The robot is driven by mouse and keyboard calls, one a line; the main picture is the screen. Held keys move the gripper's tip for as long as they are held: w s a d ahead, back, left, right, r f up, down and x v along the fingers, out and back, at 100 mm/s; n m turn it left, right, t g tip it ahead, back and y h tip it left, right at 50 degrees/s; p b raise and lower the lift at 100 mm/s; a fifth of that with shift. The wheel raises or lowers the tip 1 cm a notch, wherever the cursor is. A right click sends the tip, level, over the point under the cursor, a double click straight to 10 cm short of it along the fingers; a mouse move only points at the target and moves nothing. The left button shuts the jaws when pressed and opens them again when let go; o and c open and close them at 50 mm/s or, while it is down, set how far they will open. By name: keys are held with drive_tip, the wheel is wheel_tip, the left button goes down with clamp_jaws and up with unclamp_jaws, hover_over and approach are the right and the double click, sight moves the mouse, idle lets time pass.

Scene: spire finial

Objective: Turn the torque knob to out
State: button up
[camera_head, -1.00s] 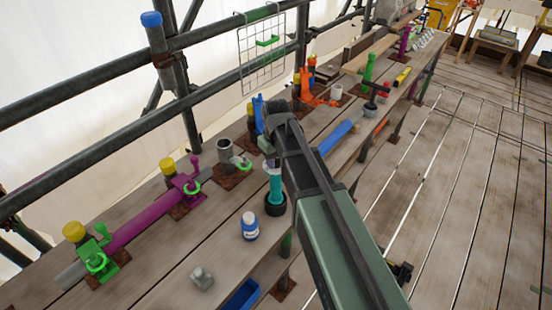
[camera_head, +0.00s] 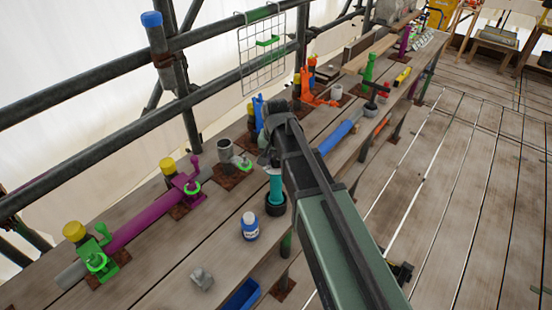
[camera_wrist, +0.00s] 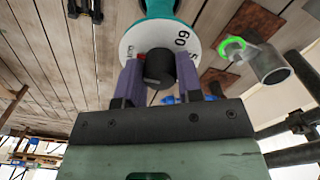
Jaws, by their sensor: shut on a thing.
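A teal tool (camera_head: 275,187) stands upright in a dark round holder (camera_head: 275,208) on the plank bench. In the wrist view its teal body (camera_wrist: 160,8) carries a white dial (camera_wrist: 128,44) with black markings, one reading 60. The black torque knob (camera_wrist: 159,68) sits at the middle of the dial, with a small red mark beside it. My gripper (camera_wrist: 160,72) has its purple fingers on either side of the knob, shut on it. In the head view my gripper (camera_head: 268,160) is over the tool's top and hides the knob and dial.
A white bottle with a blue label (camera_head: 249,227) and a grey block (camera_head: 202,279) stand nearby. A grey cup-like fitting (camera_head: 225,151) and a purple pipe (camera_head: 140,217) with green clamps lie to the left. A blue bar (camera_head: 338,135) lies behind my arm.

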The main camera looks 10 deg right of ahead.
sight(276, 158)
drive_tip(key=shift+m, duration=0.3)
drive_tip(key=o, duration=0.9)
drive_tip(key=shift+r, duration=0.1)
wheel_tip(276, 158, up, 11)
drive_tip(key=p, duration=1.1)
drive_tip(key=shift+f, duration=0.2)
